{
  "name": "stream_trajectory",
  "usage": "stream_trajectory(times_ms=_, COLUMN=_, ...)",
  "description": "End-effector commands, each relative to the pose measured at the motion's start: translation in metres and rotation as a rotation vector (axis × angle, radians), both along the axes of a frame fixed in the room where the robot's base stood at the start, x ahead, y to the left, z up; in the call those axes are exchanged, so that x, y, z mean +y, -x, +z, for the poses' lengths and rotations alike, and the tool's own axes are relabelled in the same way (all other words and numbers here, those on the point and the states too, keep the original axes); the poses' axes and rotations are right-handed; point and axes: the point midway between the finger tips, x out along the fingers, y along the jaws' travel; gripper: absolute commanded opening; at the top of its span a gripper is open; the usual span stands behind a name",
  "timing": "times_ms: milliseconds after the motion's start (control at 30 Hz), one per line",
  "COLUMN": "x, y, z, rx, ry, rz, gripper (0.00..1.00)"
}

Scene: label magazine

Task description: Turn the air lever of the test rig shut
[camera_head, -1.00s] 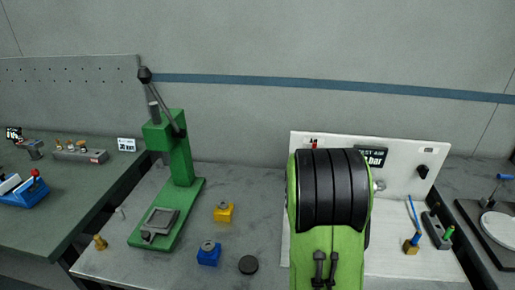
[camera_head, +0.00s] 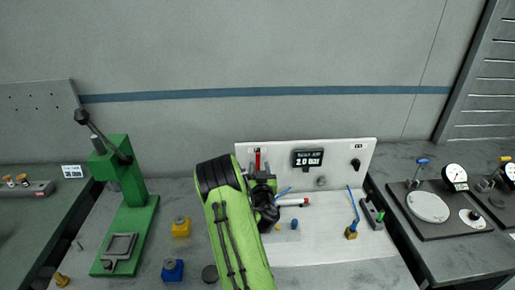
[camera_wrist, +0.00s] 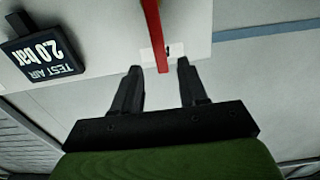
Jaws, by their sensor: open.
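The red air lever (camera_head: 257,157) sits at the upper left of the white test rig panel (camera_head: 347,188). It points up and down in the head view. In the wrist view the lever (camera_wrist: 152,32) comes in from the top edge, and its end lies between my fingertips in the picture. My gripper (camera_wrist: 158,66) is open, with one finger on each side of the lever and nothing held. I cannot tell how deep the lever is between the fingers. In the head view my gripper (camera_head: 260,168) is partly hidden by my green arm. The display (camera_head: 308,158) reads 2.0 bar.
A black knob (camera_head: 355,164) is on the panel's right. A green press (camera_head: 130,215) and yellow (camera_head: 181,227) and blue (camera_head: 173,269) blocks stand to the left.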

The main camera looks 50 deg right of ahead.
Motion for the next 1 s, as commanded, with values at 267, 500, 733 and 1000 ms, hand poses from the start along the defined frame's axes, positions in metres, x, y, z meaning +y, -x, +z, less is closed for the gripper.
stream_trajectory(times_ms=267, x=-0.028, y=-0.027, z=0.007, rx=0.002, ry=0.003, rz=0.005, gripper=0.43)
stream_trajectory(times_ms=500, x=-0.044, y=-0.040, z=0.003, rx=0.000, ry=0.001, rz=0.003, gripper=0.43)
stream_trajectory(times_ms=733, x=-0.044, y=-0.040, z=0.000, rx=0.000, ry=0.000, rz=0.003, gripper=0.41)
stream_trajectory(times_ms=1000, x=-0.044, y=-0.040, z=0.000, rx=-0.001, ry=0.001, rz=0.003, gripper=0.00)
